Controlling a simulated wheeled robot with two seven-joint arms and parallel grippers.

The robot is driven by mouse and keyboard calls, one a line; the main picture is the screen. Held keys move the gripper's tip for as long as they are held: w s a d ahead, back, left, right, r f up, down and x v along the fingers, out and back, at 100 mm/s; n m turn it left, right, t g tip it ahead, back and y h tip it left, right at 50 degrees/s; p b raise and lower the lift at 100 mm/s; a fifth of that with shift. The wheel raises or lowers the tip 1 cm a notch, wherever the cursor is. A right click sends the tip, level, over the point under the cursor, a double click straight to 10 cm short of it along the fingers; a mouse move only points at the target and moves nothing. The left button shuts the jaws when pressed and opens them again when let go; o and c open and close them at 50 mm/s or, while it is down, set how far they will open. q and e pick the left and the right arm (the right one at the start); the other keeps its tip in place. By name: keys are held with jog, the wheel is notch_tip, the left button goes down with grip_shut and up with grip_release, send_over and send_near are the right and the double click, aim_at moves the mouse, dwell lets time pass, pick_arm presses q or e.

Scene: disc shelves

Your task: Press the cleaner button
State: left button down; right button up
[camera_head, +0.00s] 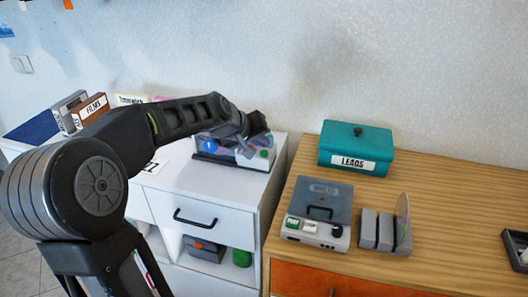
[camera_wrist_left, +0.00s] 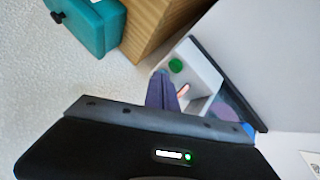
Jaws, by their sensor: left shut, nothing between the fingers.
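A white device with a green button (camera_head: 264,154) stands on the white cabinet, with a disc (camera_head: 208,143) in its dark clear-sided part. It also shows in the left wrist view, where the green button (camera_wrist_left: 176,65) sits on its white face (camera_wrist_left: 203,72), beside a small reddish mark. The arm hides part of the device. My right gripper is out of view.
A grey player (camera_head: 321,207) with a green label and a disc rack (camera_head: 384,232) stand on the wooden cabinet. A teal box (camera_head: 356,148) labelled LEADS is behind them. Labelled boxes (camera_head: 91,109) stand at the left. A dark tray (camera_head: 515,249) is at the right edge.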

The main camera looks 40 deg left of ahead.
aim_at(262, 154)
pick_arm(q)
jog(key=shift+f+b, duration=0.45)
jog(key=shift+f+b, duration=0.4)
jog(key=shift+f, duration=0.05)
dwell(0.8)
jog(key=shift+r, duration=0.15)
jog(key=shift+r+p, duration=0.75)
jog(key=shift+r, duration=0.1)
notch_tip(262, 154, up, 5)
jog(key=p, duration=0.4)
jog(key=shift+s+f, duration=0.1)
jog(key=shift+f, duration=0.1)
dwell(0.9)
